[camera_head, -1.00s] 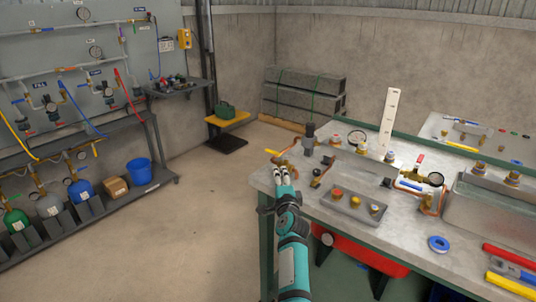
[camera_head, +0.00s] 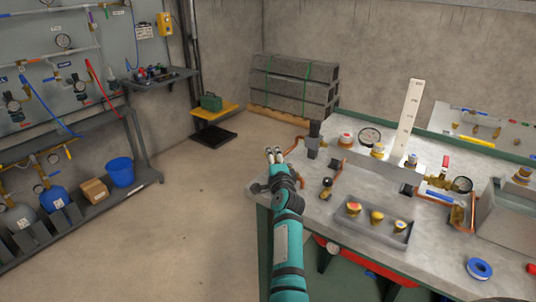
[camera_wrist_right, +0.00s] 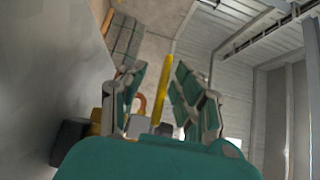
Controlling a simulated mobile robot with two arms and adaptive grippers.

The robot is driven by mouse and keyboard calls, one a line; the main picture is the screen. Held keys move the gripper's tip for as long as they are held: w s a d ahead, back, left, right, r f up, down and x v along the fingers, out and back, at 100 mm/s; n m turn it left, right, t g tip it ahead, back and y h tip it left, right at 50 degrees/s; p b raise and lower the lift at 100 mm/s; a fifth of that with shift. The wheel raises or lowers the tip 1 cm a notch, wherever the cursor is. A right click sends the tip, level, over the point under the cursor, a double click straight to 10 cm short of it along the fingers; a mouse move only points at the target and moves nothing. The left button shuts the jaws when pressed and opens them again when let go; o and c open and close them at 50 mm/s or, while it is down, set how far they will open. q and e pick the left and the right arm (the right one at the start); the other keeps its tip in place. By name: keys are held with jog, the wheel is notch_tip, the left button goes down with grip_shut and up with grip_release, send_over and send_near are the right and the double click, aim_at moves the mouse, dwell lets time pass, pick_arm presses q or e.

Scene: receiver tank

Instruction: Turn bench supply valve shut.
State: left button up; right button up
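A yellow lever (camera_wrist_right: 167,88) stands in the gap between the fingers of my right gripper (camera_wrist_right: 155,85) in the right wrist view. The fingers are apart, and I cannot tell whether either touches the lever. A brass-coloured part (camera_wrist_right: 97,120) and an orange loop (camera_wrist_right: 141,103) show beside the left finger. In the head view my right gripper (camera_head: 275,154) is at the bench's left end, beside a copper pipe (camera_head: 295,147). The lever cannot be made out there. My left gripper is not in view.
A dark cylindrical part (camera_head: 313,138) stands close to my gripper. The floor (camera_head: 200,225) at left is clear.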

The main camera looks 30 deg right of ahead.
jog(key=shift+r, duration=0.15)
grip_shut()
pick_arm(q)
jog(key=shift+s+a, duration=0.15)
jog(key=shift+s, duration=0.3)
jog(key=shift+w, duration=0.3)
